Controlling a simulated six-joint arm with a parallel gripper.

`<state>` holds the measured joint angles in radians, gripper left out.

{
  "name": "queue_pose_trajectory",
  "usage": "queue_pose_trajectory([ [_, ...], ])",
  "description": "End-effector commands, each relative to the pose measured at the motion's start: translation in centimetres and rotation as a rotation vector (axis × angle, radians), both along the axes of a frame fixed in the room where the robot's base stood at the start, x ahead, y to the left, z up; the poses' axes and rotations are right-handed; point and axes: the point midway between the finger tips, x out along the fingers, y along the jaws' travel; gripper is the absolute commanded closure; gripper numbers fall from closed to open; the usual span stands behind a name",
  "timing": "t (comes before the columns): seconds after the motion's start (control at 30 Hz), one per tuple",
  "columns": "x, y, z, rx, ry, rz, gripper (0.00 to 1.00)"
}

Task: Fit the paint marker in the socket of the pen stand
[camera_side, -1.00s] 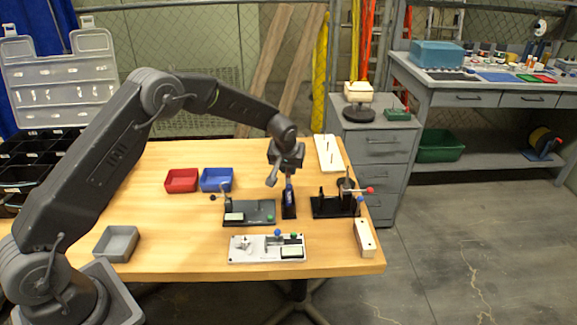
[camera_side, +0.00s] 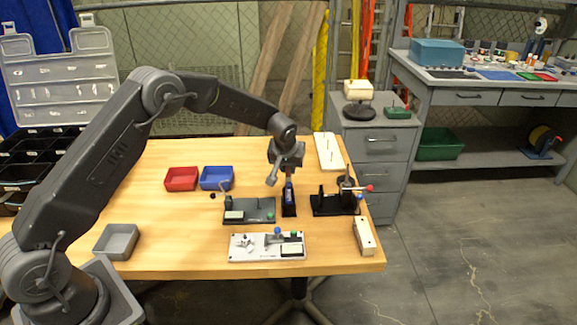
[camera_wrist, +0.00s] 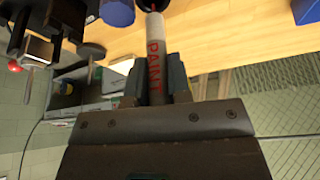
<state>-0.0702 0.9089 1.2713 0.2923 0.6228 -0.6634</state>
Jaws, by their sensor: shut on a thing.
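My gripper (camera_wrist: 156,75) is shut on the paint marker (camera_wrist: 154,42), which is white with red "PAINT" lettering in the wrist view. In the side view my gripper (camera_side: 288,170) points down over the black pen stand (camera_side: 289,211). The marker is small there and looks upright, in line with the stand. In the wrist view its far end meets a dark round part at the top edge. I cannot tell whether that end is inside the socket or just above it.
A grey fixture (camera_side: 262,213) stands close left of the stand and a black fixture with a red knob (camera_side: 330,207) close right. A white fixture (camera_side: 250,250) lies in front. Red (camera_side: 181,180) and blue (camera_side: 215,180) bins are at the back left.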

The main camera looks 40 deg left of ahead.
Motion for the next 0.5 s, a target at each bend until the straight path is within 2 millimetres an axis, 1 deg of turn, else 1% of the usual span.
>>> queue_pose_trajectory([
  [0.5,0.0,0.0,-1.2,0.0,0.0,0.0,1.0],
])
